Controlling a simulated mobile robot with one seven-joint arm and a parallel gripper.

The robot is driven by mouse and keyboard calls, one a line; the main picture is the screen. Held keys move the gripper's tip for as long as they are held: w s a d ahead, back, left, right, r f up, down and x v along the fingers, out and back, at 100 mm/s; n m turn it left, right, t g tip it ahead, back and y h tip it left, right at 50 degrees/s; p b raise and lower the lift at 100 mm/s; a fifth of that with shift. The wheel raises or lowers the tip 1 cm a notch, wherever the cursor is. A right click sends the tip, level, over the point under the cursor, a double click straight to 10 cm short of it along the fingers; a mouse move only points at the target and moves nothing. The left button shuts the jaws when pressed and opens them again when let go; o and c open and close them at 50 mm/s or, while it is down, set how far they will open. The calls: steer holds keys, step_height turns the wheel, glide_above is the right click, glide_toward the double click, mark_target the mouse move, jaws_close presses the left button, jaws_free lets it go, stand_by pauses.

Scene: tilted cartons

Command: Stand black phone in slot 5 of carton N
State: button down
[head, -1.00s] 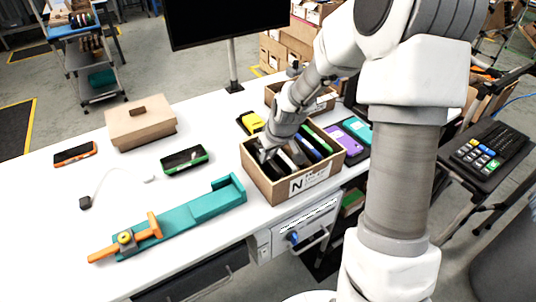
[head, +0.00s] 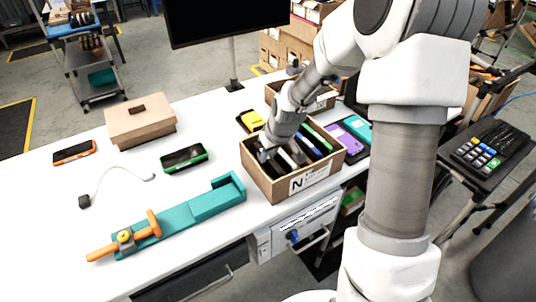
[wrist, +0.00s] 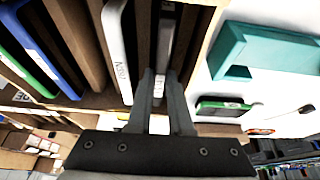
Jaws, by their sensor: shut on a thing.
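Carton N (head: 267,181) is an open brown box with dividers and an N label on its front. My gripper (head: 265,155) is at its left end, fingers down at the slots. In the wrist view my gripper (wrist: 160,78) is shut on a thin dark item, which looks like the black phone (wrist: 165,45). It stands on edge in the end slot beside the carton wall; its lower part is hidden. A white phone (wrist: 117,45), a blue item (wrist: 45,45) and a green-edged item stand in other slots. I cannot read slot numbers.
A teal holder (head: 205,206) with an orange-handled clamp lies left of the carton. A green-edged phone (head: 184,158), an orange phone (head: 75,152) and a lidded box (head: 141,123) lie further left. A yellow item (head: 251,121) and a purple one (head: 342,138) flank the carton.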

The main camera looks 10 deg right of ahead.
stand_by(0.3)
steer(key=c, duration=0.8)
jaws_free()
steer(key=shift+o, duration=0.2)
steer(key=p+v, duration=0.2)
steer(key=v, duration=1.5)
steer(key=shift+s+r, duration=0.15)
steer(key=shift+r, duration=0.1)
step_height(320, 180, up, 7)
steer(key=p, duration=0.5)
steer(key=shift+p, duration=0.3)
